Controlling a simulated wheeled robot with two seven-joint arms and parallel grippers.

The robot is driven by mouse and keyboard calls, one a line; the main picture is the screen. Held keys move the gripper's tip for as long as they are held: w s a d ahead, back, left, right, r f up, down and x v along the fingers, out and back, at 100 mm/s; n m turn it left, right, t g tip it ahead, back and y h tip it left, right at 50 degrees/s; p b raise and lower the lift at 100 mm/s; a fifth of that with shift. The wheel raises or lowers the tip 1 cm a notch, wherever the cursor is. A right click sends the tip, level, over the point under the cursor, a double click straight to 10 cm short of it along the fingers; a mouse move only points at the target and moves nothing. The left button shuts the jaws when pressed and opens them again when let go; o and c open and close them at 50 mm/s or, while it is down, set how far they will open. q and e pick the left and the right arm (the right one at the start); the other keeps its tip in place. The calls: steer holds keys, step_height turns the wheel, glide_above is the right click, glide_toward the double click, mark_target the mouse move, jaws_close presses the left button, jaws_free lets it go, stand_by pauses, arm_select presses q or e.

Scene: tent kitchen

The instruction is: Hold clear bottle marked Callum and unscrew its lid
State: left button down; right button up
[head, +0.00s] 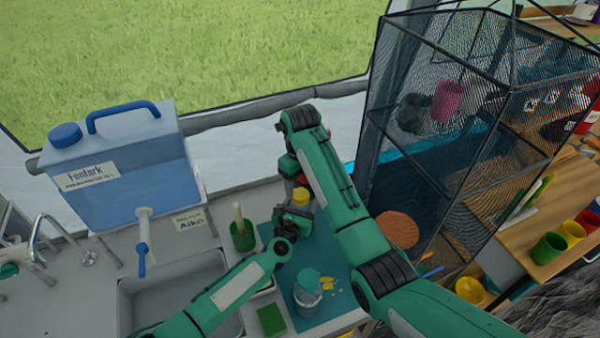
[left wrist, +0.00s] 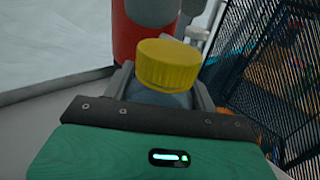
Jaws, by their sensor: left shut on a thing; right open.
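The bottle (left wrist: 166,97) has a yellow screw lid (left wrist: 166,64); the lid also shows in the head view (head: 301,196). The lid sits on the bottle, and the bottle looks upright. My left gripper (left wrist: 163,92) is shut on the bottle just below the lid, one finger on each side. In the head view my left gripper (head: 297,218) is beside the blue mat, and the bottle's body is largely hidden. No name on it can be read.
A red object (left wrist: 136,32) stands close behind the lid. A clear jar with a teal lid (head: 307,287) and yellow pieces lie on the blue mat (head: 331,258). A green cup (head: 242,236) stands left, by the sink (head: 172,293). A mesh rack (head: 440,130) rises at right.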

mark_target(301, 193)
steer(key=shift+f, duration=1.9)
